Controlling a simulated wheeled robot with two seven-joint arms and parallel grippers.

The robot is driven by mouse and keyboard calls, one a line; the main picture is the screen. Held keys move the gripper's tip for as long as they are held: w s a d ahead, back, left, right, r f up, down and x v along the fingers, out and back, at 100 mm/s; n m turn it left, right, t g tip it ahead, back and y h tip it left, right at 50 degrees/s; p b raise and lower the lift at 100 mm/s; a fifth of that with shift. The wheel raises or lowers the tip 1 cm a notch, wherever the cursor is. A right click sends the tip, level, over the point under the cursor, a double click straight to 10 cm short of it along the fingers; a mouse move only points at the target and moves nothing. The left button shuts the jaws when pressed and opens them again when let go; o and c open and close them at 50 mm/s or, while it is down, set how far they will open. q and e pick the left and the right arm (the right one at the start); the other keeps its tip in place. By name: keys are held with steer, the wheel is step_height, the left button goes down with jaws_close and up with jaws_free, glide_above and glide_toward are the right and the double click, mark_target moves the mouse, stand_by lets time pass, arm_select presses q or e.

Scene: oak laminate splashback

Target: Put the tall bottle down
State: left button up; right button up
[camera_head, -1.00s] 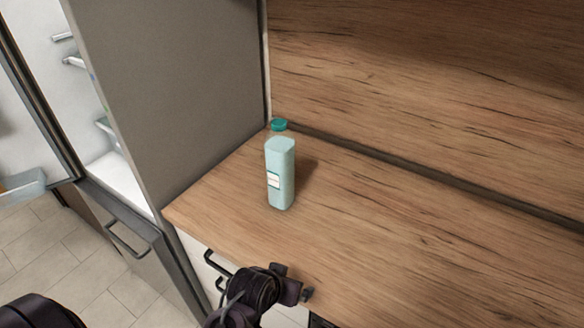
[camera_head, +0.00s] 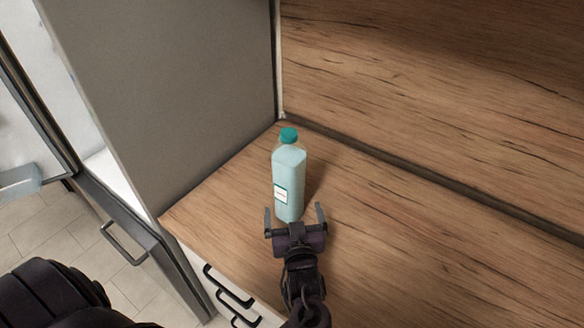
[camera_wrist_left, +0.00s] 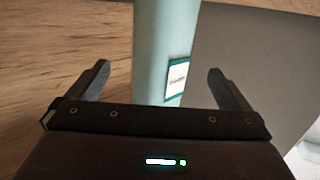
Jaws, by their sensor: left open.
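The tall bottle (camera_head: 290,172), pale blue-green with a teal cap and a small white label, stands upright on the wooden countertop (camera_head: 400,250), near the grey side panel. My left gripper (camera_head: 294,213) is open and empty, at the near side of the bottle's lower part, with one finger towards each side. In the left wrist view the bottle (camera_wrist_left: 160,50) rises between the two spread fingers of the left gripper (camera_wrist_left: 158,72), with clear gaps on both sides. Whether the fingertips reach past its front face is hard to tell. My right gripper is not in view.
The grey fridge side panel (camera_head: 160,90) rises left of the bottle, beside an open fridge. A wooden splashback (camera_head: 430,90) closes off the back. Drawers with dark handles (camera_head: 228,286) are below the front edge. The countertop to the right is clear.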

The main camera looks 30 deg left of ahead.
mark_target(290, 197)
arm_select(q)
steer(key=shift+w+a+r+y, duration=0.1)
steer(key=shift+w+r+y, duration=0.25)
steer(key=shift+y, duration=0.15)
steer(key=shift+r, duration=0.3)
steer(key=shift+w+a+r+t+y+p, duration=0.15)
steer(key=shift+a+r+t+y+p, duration=0.15)
steer(key=shift+a+r+p, duration=0.15)
steer(key=shift+w+a, duration=0.2)
steer(key=shift+w, duration=0.05)
steer(key=x, duration=0.1)
steer(key=p+x, duration=0.1)
steer(key=x, duration=0.1)
steer(key=p+x, duration=0.1)
steer(key=x, duration=0.1)
steer(key=shift+w+d+f, duration=0.15)
steer(key=shift+d+f, duration=0.15)
steer(key=shift+f, duration=0.05)
steer(key=shift+w+a+f+p, duration=0.15)
steer(key=shift+w+a+p, duration=0.1)
steer(key=shift+a+p, duration=0.05)
